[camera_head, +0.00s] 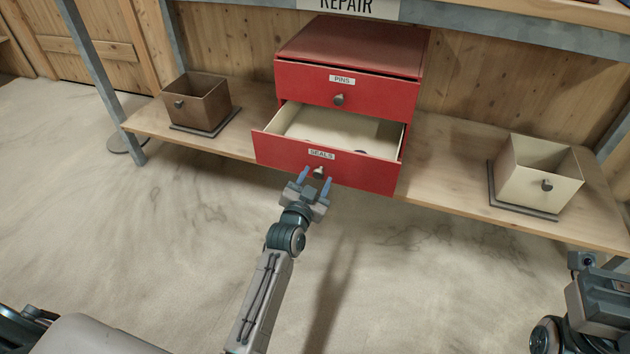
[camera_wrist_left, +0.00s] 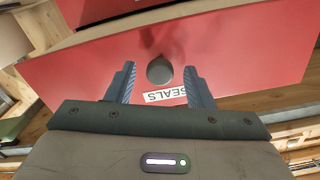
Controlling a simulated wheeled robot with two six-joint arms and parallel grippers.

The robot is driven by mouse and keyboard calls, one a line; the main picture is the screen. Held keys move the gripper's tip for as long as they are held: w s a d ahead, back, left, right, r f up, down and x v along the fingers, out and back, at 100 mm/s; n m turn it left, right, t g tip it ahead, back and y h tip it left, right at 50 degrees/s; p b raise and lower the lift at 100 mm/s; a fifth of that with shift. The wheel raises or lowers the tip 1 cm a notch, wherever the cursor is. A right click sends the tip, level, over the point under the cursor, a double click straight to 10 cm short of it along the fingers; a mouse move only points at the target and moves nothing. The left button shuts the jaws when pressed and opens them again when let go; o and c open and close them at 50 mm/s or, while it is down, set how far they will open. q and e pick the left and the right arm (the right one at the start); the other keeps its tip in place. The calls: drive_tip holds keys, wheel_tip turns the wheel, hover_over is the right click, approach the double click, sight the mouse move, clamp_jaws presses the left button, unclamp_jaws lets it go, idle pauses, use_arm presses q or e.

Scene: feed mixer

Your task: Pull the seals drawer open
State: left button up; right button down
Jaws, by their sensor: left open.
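The red seals drawer (camera_head: 282,148) is the lower drawer of a red cabinet (camera_head: 350,45) on a wooden shelf. It stands out from the cabinet, and its pale inside shows, with a small dark thing partly visible near the front. My left gripper (camera_head: 316,177) is open at the drawer's front, its blue fingers on either side of the round knob (camera_head: 319,172). In the left wrist view the knob (camera_wrist_left: 159,71) lies between the open fingers (camera_wrist_left: 158,85), with a gap on both sides. The SEALS label (camera_wrist_left: 165,96) appears upside down there. My right gripper is not clearly visible.
The closed pins drawer (camera_head: 365,92) is above. A brown box (camera_head: 205,105) stands left on the shelf (camera_head: 450,150), and a cream box (camera_head: 530,178) stands right. Grey metal posts (camera_head: 95,75) frame the shelf. The floor in front is clear.

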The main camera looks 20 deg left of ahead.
use_arm(q)
drive_tip(key=shift+c, duration=0.2)
clamp_jaws()
drive_tip(key=s, duration=0.8)
drive_tip(key=shift+a, duration=0.15)
drive_tip(key=shift+o, duration=0.2)
unclamp_jaws()
